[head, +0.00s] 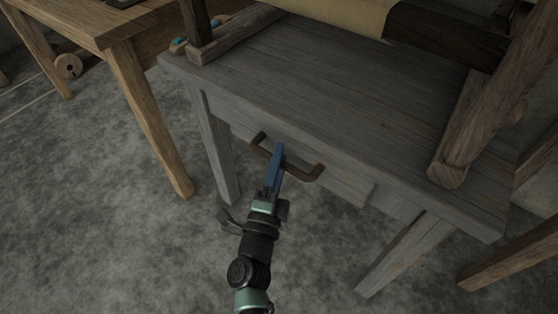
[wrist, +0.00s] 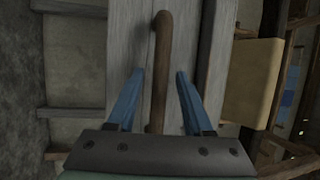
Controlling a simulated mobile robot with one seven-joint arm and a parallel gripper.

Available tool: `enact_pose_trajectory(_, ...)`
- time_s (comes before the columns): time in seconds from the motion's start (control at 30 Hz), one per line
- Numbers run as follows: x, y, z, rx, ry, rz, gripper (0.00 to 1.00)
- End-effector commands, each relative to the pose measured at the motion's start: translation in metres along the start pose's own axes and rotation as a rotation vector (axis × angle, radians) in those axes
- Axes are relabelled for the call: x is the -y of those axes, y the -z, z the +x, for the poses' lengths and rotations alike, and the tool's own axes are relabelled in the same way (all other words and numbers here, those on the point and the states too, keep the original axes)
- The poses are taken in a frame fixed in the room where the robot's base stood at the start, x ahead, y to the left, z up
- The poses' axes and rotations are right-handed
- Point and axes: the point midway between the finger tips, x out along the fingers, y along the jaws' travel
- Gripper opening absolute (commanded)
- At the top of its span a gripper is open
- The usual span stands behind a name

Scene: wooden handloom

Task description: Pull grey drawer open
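The grey drawer (head: 345,186) sits under the top of a grey wooden table, and its front looks flush with the table's frame. A brown bar handle (head: 304,172) runs across the drawer front. My gripper (head: 278,150) reaches the handle near its middle, with blue fingers. In the wrist view, my gripper (wrist: 158,75) is open with one finger on each side of the handle (wrist: 162,45). A gap shows between each finger and the bar. The head view shows the fingers almost edge-on, so their depth past the bar is hard to tell.
The grey table (head: 300,75) carries loom posts and a roll of tan cloth (head: 335,12). A lighter wooden table (head: 125,40) stands to the left, its near leg (head: 150,120) close to the grey table. The concrete floor (head: 130,250) in front is clear.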

Motion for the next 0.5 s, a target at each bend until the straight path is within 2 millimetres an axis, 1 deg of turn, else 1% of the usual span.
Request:
enact_pose_trajectory(0.03,0.0,0.0,-0.0002,0.0,0.0,0.0,0.41)
enact_pose_trajectory(0.17,0.0,0.0,-0.0003,0.0,0.0,0.0,0.18)
enact_pose_trajectory(0.2,0.0,0.0,-0.0003,0.0,0.0,0.0,0.11)
enact_pose_trajectory(0.27,0.0,0.0,-0.0004,0.0,0.0,0.0,0.0)
enact_pose_trajectory(0.5,0.0,-0.0001,-0.0005,0.0,0.0,0.0,0.0)
